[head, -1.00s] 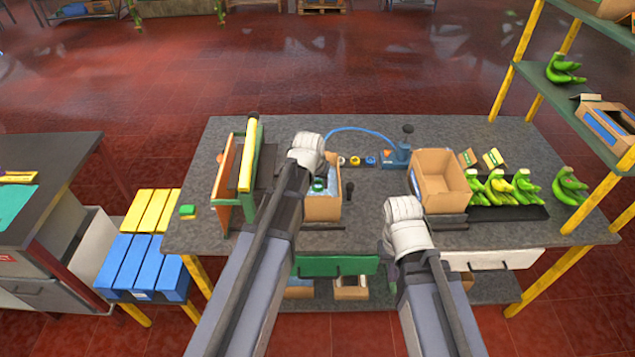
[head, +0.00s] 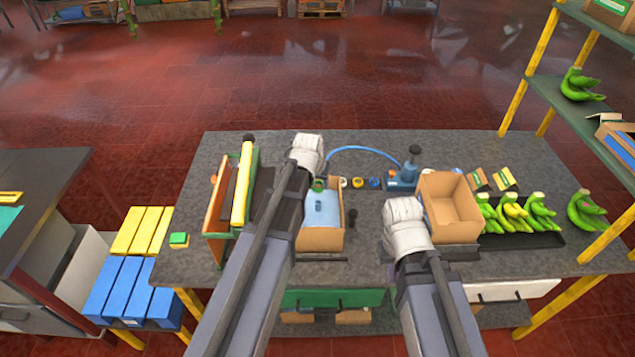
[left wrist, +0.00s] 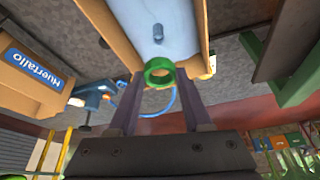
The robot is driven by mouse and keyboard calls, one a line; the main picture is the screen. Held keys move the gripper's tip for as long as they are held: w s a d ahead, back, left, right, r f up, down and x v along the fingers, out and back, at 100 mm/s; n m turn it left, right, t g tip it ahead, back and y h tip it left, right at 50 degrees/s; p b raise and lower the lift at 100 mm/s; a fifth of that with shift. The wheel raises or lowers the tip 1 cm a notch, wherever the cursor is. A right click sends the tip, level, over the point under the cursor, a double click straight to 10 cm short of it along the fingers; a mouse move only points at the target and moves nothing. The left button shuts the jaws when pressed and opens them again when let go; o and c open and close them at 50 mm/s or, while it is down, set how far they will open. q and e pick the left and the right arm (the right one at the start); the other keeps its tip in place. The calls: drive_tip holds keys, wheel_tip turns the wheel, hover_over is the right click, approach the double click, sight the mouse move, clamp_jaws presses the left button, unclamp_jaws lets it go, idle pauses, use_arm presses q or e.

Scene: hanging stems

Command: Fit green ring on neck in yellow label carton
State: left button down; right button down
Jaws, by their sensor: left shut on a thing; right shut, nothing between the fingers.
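The green ring (left wrist: 159,72) is between the fingertips of my left gripper (left wrist: 159,82), which is shut on it. In the head view the ring (head: 318,184) is at the back rim of an open carton (head: 320,244). A pale blue bag (head: 322,217) fills this carton, and its short blue neck (head: 320,204) stands up, apart from the ring. The left wrist view also shows the neck (left wrist: 158,33) beyond the ring. I see no yellow label on this carton. My right gripper (head: 392,250) is shut and empty, low beside the right carton, its fingers mostly hidden.
An empty carton (head: 450,208) stands right of the bag carton; the wrist view shows a blue label (left wrist: 35,68) on a carton. A blue tool with a hose (head: 403,178) and small rings (head: 358,183) lie behind. Green bananas (head: 515,212) are at right, a yellow-green frame (head: 243,185) at left.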

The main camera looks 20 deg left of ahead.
sight(318, 204)
use_arm(q)
drive_tip(key=shift+w+f+b, duration=0.15)
drive_tip(key=shift+f+b, duration=0.45)
drive_tip(key=shift+f, duration=0.1)
wheel_tip(318, 204, down, 8)
drive_tip(key=b, duration=0.8)
drive_tip(key=shift+f+b, duration=0.55)
drive_tip(key=shift+b, duration=0.05)
idle(0.4)
unclamp_jaws()
idle(0.6)
drive_tip(key=shift+r+p, duration=0.25)
drive_tip(key=shift+p, duration=0.05)
idle(0.4)
drive_tip(key=shift+r+p, duration=1.2)
drive_tip(key=shift+r, duration=0.15)
